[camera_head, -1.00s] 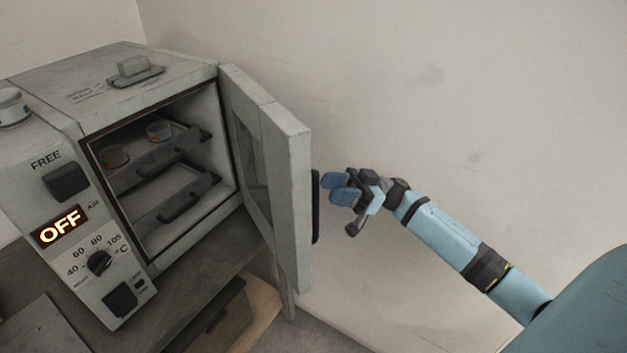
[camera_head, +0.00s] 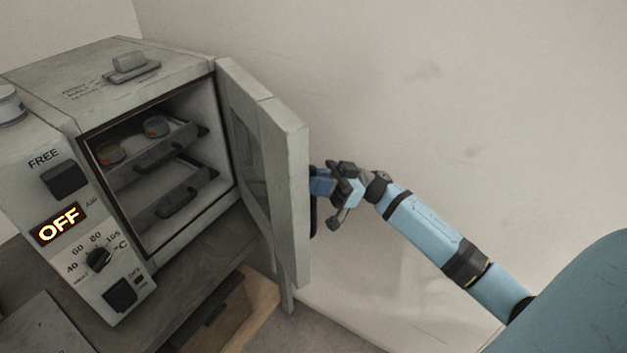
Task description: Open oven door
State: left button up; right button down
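The grey oven (camera_head: 150,85) stands on the left with its door (camera_head: 288,180) swung wide open, hinged on the right side of the opening. The dark door handle (camera_head: 313,222) shows in part at the door's outer edge. My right gripper (camera_head: 321,183) is at the handle on the door's outer side, its blue fingertips partly hidden by the door edge. I cannot tell whether the fingers are closed or touching the handle. My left gripper is not in view.
Inside the oven are two dark racks (camera_head: 175,192) with two small round containers (camera_head: 156,126) on the upper one. The control panel display (camera_head: 58,224) reads OFF. A blank wall (camera_head: 450,110) lies behind my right arm.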

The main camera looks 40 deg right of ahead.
jog(key=d+g, duration=0.1)
jog(key=d+n+b, duration=0.1)
jog(key=d, duration=0.1)
jog(key=d+g, duration=0.1)
jog(key=shift+w+d+n+g+y, duration=0.2)
jog(key=shift+w+n+g+y, duration=0.1)
jog(key=shift+w, duration=0.1)
jog(key=c, duration=1.1)
grip_release()
notch_tip(320, 180, up, 20)
